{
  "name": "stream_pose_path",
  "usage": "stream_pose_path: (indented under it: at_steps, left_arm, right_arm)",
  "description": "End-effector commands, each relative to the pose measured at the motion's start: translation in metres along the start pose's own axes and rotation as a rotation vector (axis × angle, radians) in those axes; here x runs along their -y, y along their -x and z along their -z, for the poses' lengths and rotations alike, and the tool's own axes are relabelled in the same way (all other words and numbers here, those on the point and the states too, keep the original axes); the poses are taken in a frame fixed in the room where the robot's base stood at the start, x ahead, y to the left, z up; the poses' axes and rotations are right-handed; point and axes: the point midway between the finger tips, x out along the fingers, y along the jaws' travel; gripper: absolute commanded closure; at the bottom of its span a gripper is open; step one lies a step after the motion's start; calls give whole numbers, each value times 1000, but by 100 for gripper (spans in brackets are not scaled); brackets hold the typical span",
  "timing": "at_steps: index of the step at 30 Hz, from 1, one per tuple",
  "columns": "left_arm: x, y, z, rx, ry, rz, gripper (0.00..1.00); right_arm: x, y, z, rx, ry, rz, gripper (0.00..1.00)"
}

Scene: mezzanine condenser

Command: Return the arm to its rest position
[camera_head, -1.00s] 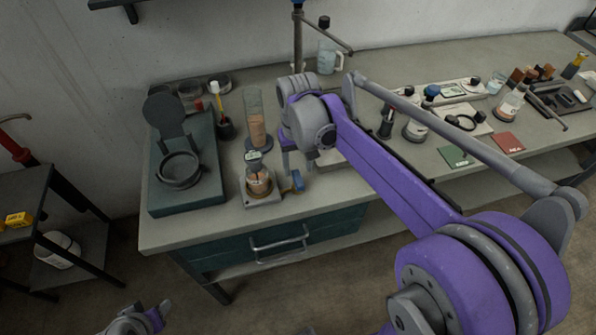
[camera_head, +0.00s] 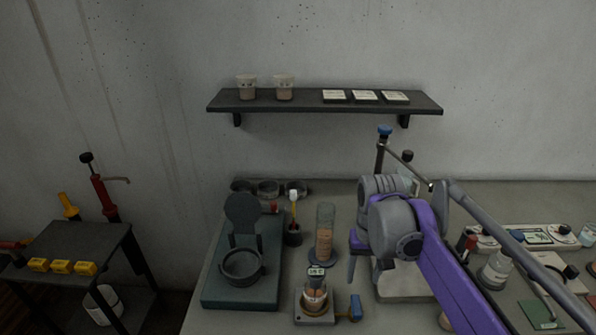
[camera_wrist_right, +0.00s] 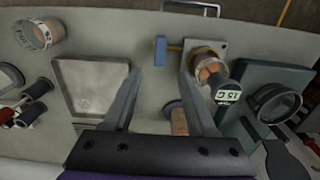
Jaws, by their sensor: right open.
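My right gripper (camera_head: 364,270) hangs over the bench, fingers down, right of the tall tube. In the right wrist view its two fingers (camera_wrist_right: 160,75) stand apart with nothing held between them. A small copper-coloured vessel (camera_head: 315,290) with a "15 C" display sits in a metal holder, left of and nearer than the gripper. The holder's blue handle (camera_head: 355,308) is just below the gripper in the head view; it also shows in the right wrist view (camera_wrist_right: 160,50), beyond the fingertips. My left gripper is out of view.
A green-grey station with a raised round lid (camera_head: 242,208) stands left on the bench. A tall tube (camera_head: 325,235) stands behind the vessel. A pale square plate (camera_wrist_right: 92,85) lies beside the gripper. Bottles and cards crowd the right. A wall shelf (camera_head: 220,103) hangs above; a dark cart (camera_head: 75,240) stands left.

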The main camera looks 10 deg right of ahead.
Motion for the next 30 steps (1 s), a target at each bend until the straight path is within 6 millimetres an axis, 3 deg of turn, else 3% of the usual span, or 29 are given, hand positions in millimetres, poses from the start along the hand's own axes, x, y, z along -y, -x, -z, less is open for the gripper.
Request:
stream_pose_path:
  at_steps: [4,8,12,18,24,30]
  left_arm:
    - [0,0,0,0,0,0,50]
    - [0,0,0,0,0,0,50]
    - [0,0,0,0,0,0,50]
    - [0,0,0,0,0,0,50]
    - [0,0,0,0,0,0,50]
    - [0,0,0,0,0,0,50]
  right_arm:
    - [5,-6,-16,-40,23,4,43]
    - [14,-24,-49,-135,74,14,43]
    - [22,-55,-93,-263,142,30,43]
    - [27,-97,-140,-410,216,50,43]
    - [28,-117,-158,-473,245,60,43]
    - [28,-118,-158,-478,247,61,43]
